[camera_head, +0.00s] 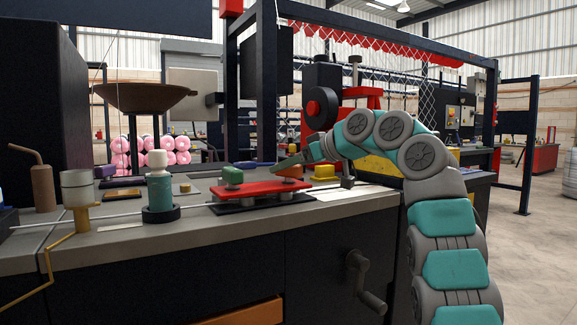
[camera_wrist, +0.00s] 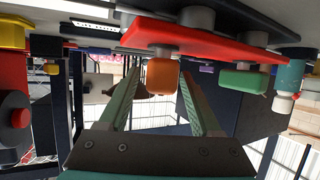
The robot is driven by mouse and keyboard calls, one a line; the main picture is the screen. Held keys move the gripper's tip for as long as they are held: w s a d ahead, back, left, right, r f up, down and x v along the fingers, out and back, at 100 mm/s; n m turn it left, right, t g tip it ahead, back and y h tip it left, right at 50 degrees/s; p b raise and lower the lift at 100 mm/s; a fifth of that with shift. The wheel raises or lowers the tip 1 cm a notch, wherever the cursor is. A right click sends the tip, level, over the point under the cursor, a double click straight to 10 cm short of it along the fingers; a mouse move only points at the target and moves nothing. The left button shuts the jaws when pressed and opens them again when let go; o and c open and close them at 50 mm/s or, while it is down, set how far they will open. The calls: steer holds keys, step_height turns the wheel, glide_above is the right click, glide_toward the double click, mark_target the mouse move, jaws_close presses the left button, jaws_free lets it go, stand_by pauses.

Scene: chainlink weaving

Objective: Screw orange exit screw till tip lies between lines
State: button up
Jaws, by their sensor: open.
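The orange exit screw (camera_head: 291,171) stands at the right end of a red block (camera_head: 262,188) on the bench. In the wrist view, which looks inverted, the orange screw head (camera_wrist: 162,76) hangs from the red block (camera_wrist: 200,48) on a grey shaft. My gripper (camera_head: 287,162) is at the orange screw, with its fingers partly hiding it. In the wrist view my gripper (camera_wrist: 158,88) is open, with one finger on each side of the orange head and visible gaps between. The screw tip and the lines cannot be made out.
A green screw (camera_head: 232,175) stands at the red block's left end. A teal bottle (camera_head: 160,195) and a cup on a stand (camera_head: 79,190) are further left. A yellow part (camera_head: 325,172) sits close behind on the right. A crank handle (camera_head: 365,280) sticks out of the bench front.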

jaws_close()
stand_by(0.4)
steer(key=shift+f+m+t+b, duration=0.1)
steer(key=shift+m+t+b, duration=0.25)
steer(key=shift+b, duration=0.3)
steer(key=shift+s+f+m+t+h+b, duration=0.1)
steer(key=shift+m+t+h+b, duration=0.35)
steer(key=shift+b, duration=0.35)
steer(key=shift+r+m+t+h+b, duration=0.15)
steer(key=shift+m+t+h+b, duration=0.3)
steer(key=shift+m+t+h, duration=0.15)
steer(key=shift+r+m+t+h+b, duration=0.15)
steer(key=shift+m+t+h+b, duration=0.3)
steer(key=shift+m+h, duration=0.25)
steer(key=shift+m+t+h, duration=0.35)
steer(key=shift+m+h, duration=0.25)
steer(key=shift+h, duration=0.05)
steer(key=shift+f, duration=0.1)
